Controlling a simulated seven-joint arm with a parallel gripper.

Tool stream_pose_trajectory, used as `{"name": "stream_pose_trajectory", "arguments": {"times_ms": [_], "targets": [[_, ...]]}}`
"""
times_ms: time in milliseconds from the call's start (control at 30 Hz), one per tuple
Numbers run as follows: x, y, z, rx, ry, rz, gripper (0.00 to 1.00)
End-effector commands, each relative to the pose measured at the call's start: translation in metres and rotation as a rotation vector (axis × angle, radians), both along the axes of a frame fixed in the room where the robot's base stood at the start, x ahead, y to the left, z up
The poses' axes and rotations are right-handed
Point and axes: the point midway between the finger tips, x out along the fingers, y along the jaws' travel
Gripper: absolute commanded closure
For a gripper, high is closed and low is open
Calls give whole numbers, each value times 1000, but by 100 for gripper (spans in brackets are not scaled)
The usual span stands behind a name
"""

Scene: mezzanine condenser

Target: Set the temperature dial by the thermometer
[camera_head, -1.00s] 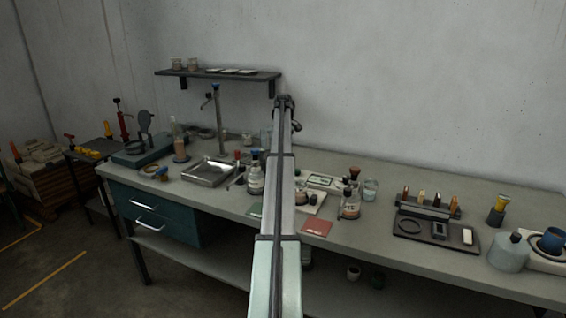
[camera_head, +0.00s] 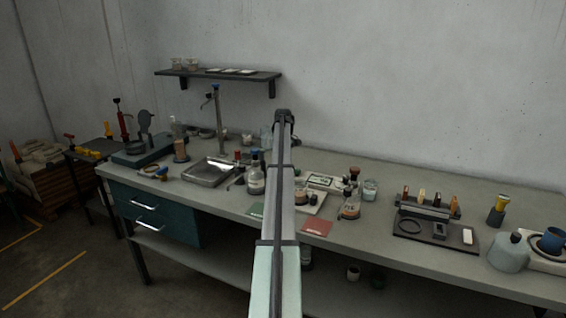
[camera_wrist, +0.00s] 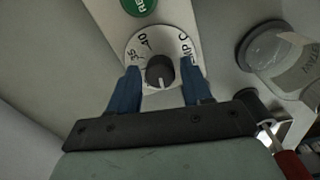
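In the wrist view, the dial is a pale round plate (camera_wrist: 137,50) with a dark knob (camera_wrist: 159,70) at its middle. I can read 35, 40 and part of "TEMP C" on it. My gripper (camera_wrist: 160,72) has two blue fingers, one on each side of the knob, with gaps between them and the knob. It is open and holds nothing. In the head view my own arm hides the gripper, and I cannot make out the dial. I cannot identify the thermometer in either view.
A green round label or button (camera_wrist: 139,5) is beyond the dial. A glass jar (camera_wrist: 272,42) stands to its right in the wrist view. The bench (camera_head: 400,262) holds bottles, a metal tray (camera_head: 208,172) and a tool rack (camera_head: 428,207). A shelf (camera_head: 218,75) hangs above.

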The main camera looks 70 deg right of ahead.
Motion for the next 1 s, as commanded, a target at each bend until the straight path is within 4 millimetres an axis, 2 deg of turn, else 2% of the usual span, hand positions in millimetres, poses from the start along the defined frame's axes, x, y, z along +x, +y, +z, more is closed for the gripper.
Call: {"name": "stream_pose_trajectory", "arguments": {"times_ms": [67, 433, 767, 1000], "targets": [[0, 0, 0, 0, 0, 0, 59], [0, 0, 0, 0, 0, 0, 94], [0, 0, 0, 1, 0, -48, 95], [1, 1, 0, 1, 0, -200, 95]]}}
